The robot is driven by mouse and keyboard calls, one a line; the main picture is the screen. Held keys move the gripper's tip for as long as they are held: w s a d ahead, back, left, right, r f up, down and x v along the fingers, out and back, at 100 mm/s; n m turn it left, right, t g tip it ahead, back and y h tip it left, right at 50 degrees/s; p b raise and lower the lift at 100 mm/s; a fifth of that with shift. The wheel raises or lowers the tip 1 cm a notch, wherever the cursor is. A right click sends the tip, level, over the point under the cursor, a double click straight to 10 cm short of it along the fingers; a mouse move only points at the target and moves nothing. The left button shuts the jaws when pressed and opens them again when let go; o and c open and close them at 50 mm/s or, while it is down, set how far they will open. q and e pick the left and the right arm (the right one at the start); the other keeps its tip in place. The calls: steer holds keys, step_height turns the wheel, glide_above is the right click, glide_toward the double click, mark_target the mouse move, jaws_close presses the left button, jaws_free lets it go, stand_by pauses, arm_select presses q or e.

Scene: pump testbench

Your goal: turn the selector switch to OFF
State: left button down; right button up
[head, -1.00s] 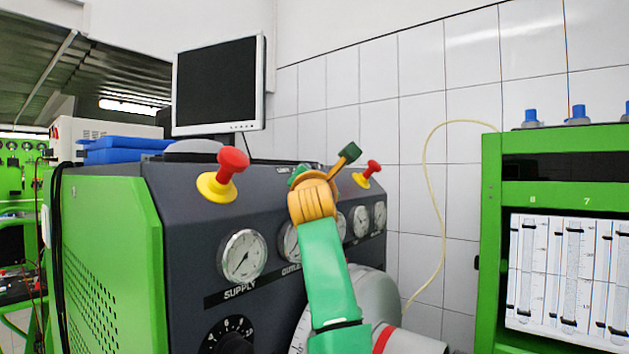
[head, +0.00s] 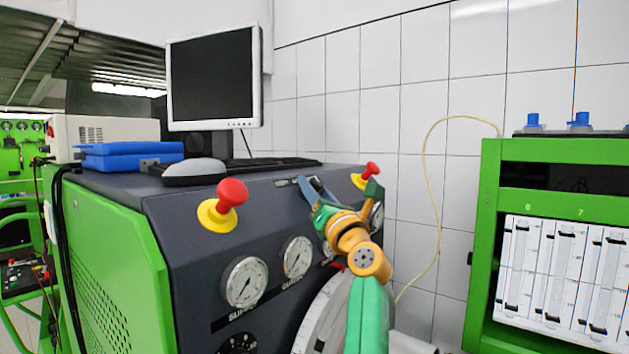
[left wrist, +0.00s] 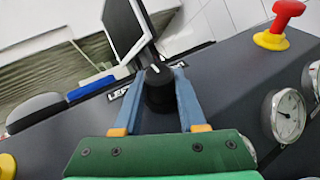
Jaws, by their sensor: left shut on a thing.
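The selector switch is a small black knob (left wrist: 159,88) with a pale pointer mark, on the dark sloping panel. In the left wrist view it stands between the two blue fingers of my left gripper (left wrist: 160,78), which is shut on it. In the head view my left gripper (head: 312,188) reaches the panel's upper edge, and its fingers hide the knob. A white label beside the knob is partly covered by a finger, and I cannot read an OFF position. My right gripper is in neither view.
A red-and-yellow mushroom button (head: 230,194) is left of the gripper, and another (head: 369,174) is close on its right. Gauges (head: 244,283) line the panel below. A monitor (head: 214,80), a mouse (head: 195,171) and a keyboard stand on top.

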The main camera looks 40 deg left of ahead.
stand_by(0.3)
arm_select(q)
steer(key=c, duration=0.6)
jaws_free()
steer(key=shift+o, duration=0.6)
steer(key=shift+a, duration=0.2)
steer(key=b+v, duration=0.5)
steer(key=v, duration=0.2)
steer(key=shift+f, duration=0.1)
